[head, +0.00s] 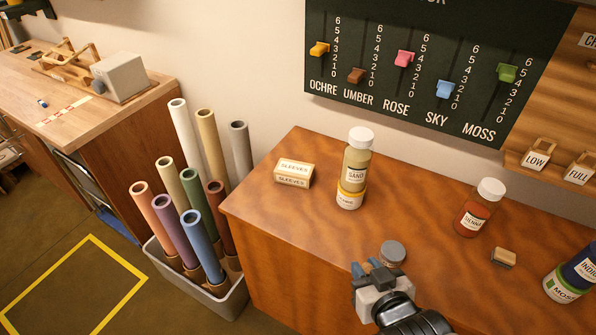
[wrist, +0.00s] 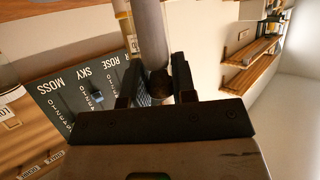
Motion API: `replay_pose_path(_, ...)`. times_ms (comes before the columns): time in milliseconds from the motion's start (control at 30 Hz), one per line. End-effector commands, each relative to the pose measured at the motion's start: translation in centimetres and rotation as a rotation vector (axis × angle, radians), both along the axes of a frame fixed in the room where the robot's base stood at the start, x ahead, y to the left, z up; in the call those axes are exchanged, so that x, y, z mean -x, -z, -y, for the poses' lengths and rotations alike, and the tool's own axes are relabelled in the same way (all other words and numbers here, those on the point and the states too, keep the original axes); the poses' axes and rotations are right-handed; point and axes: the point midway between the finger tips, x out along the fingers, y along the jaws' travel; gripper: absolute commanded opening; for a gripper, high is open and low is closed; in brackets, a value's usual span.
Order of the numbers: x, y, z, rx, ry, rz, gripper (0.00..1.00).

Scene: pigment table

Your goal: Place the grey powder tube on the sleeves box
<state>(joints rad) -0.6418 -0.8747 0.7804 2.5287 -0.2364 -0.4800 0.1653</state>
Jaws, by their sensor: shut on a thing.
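The sleeves box (head: 308,176) is a small cream box with "SLEEVES" labels, at the left part of the brown cabinet top. My gripper (head: 367,268) is in front of it and to its right, at the cabinet's front side. It is shut on the grey powder tube. In the head view only the tube's round grey top (head: 392,251) shows beside the fingers; my gripper hides the rest. In the wrist view the grey tube (wrist: 151,35) runs up the picture from between my fingers (wrist: 157,88). Its lower end is not visible. The tube and the box are apart.
A sienna bottle (head: 474,214), a small wooden block (head: 503,258) and indigo and moss jars (head: 561,288) are farther right. Rolled tubes fill a bin (head: 229,308) at left.

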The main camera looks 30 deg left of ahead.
Motion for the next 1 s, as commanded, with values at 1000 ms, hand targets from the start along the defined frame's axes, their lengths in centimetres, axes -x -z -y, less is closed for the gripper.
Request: replay_pose_path(1000, -9.6, -3.9, -12.4, 0.001, -0.145, 0.002, 0.02)
